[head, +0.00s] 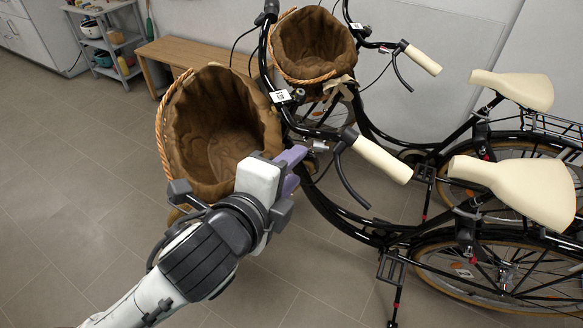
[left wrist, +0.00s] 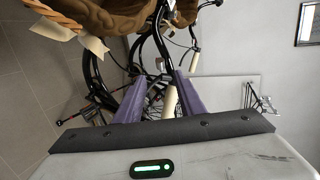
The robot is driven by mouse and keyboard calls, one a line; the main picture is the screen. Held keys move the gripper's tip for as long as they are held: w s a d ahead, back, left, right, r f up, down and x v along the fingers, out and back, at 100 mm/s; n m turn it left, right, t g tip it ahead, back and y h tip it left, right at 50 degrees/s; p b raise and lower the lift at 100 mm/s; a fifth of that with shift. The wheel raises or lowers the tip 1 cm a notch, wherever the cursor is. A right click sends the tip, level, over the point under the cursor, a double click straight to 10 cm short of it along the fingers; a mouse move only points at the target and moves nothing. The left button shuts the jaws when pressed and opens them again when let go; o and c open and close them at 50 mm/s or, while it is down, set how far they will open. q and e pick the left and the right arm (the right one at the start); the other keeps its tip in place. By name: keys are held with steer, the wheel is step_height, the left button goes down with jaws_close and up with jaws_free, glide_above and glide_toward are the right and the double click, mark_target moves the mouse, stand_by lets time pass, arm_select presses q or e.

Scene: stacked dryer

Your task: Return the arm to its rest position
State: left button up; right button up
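My left arm (head: 205,255) is white and dark grey and reaches up from the bottom left in the head view. My left gripper (head: 300,158), with purple fingers, is beside the brown-lined basket (head: 205,115) and near the front bicycle's handlebar, close to its cream grip (head: 382,158). In the left wrist view, the two purple fingers of my left gripper (left wrist: 162,88) stand apart with a gap between them. Bicycle parts show beyond the gap, and nothing is clearly held. Whether the fingers touch the handlebar cannot be told. My right gripper is in neither view.
Two black bicycles with cream saddles (head: 515,188) stand at the right. A second basket (head: 312,45) is behind the first. A wooden bench (head: 190,55) stands by the wall, and a grey shelf (head: 105,38) at the back left. The tiled floor (head: 70,190) at the left is clear.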

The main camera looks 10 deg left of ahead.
arm_select(q)
steer(key=s+a+f+n+g, duration=0.15)
steer(key=f+n, duration=0.35)
steer(key=f, duration=0.5)
steer(key=s+a+f+n+g, duration=0.1)
steer(key=s+f+n+g, duration=0.15)
steer(key=f+n, duration=0.45)
steer(key=s+a+f+n, duration=0.3)
steer(key=s+f, duration=0.3)
steer(key=f, duration=0.2)
steer(key=s+a+f+n+y, duration=0.1)
steer(key=s+a+f+n, duration=0.3)
steer(key=s+f, duration=0.3)
step_height(320, 180, down, 2)
steer(key=shift+a+n+g, duration=0.3)
steer(key=shift+g, duration=0.1)
